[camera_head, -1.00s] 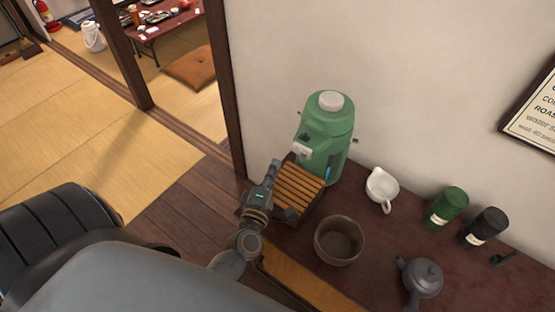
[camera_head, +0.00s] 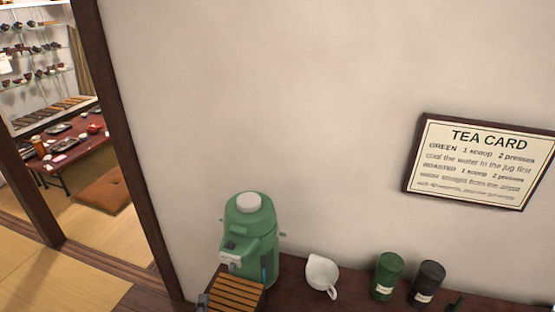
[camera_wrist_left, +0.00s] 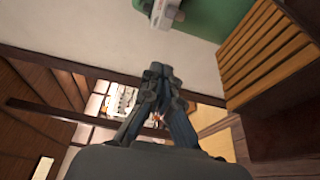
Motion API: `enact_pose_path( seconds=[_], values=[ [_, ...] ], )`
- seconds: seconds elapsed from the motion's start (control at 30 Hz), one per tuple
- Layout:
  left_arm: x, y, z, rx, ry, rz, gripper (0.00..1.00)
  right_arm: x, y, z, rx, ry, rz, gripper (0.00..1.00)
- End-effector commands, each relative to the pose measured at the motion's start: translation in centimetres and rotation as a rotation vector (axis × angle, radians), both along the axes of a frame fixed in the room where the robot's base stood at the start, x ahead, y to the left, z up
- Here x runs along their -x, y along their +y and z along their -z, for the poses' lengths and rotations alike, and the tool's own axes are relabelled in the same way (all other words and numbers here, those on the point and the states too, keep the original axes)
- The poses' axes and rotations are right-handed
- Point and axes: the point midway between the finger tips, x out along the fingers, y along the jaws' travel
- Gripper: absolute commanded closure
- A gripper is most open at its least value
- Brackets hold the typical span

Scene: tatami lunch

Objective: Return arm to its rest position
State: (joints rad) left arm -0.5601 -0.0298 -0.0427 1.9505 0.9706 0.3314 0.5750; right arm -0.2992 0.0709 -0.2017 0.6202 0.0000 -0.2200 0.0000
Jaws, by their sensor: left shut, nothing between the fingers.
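My left gripper (camera_wrist_left: 157,78) is shut and empty in the left wrist view, its two fingers meeting at the tips. In the head view only a small dark part of the left gripper (camera_head: 203,301) shows at the bottom edge, by the left side of the slatted wooden drip tray (camera_head: 238,294). The green dispenser (camera_head: 250,240) stands behind that tray. In the wrist view the slatted tray (camera_wrist_left: 265,55) is to the right of the fingers and the green dispenser (camera_wrist_left: 205,15) is at the top. My right gripper is not in view.
A white jug (camera_head: 321,275), a green canister (camera_head: 387,276) and a black canister (camera_head: 427,283) stand along the wall to the right. A framed tea card (camera_head: 478,160) hangs above. A doorway at left opens to a low red table (camera_head: 85,150) and an orange cushion (camera_head: 105,192).

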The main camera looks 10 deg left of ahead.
Motion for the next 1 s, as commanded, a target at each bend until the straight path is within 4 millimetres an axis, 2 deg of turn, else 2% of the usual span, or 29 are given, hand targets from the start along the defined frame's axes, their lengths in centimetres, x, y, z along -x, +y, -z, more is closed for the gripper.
enact_pose_path(
  seconds=[0.07, 0.17, 0.3, 0.4, 0.53, 0.67, 0.8, 1.0],
  values=[
    [-0.2, -0.6, -0.2, -0.021, 0.008, 0.031, 1.00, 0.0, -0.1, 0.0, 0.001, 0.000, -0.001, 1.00],
    [-0.8, -2.7, -0.7, -0.100, 0.042, 0.135, 1.00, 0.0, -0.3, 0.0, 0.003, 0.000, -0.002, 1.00],
    [-0.9, -7.5, -0.9, -0.316, 0.143, 0.381, 1.00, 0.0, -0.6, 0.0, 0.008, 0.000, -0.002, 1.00],
    [0.1, -10.4, -0.2, -0.505, 0.239, 0.562, 1.00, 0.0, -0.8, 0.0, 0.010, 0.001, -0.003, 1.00],
    [2.5, -12.5, 1.5, -0.751, 0.385, 0.772, 1.00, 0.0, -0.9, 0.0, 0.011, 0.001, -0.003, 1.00],
    [5.6, -12.3, 3.3, -0.979, 0.556, 0.948, 1.00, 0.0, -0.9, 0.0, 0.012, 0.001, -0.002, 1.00],
    [8.7, -10.7, 4.6, -1.152, 0.727, 1.078, 1.00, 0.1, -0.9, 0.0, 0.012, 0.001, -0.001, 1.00],
    [12.3, -7.9, 5.1, -1.299, 0.927, 1.192, 1.00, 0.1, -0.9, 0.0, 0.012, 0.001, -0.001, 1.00]
  ],
)
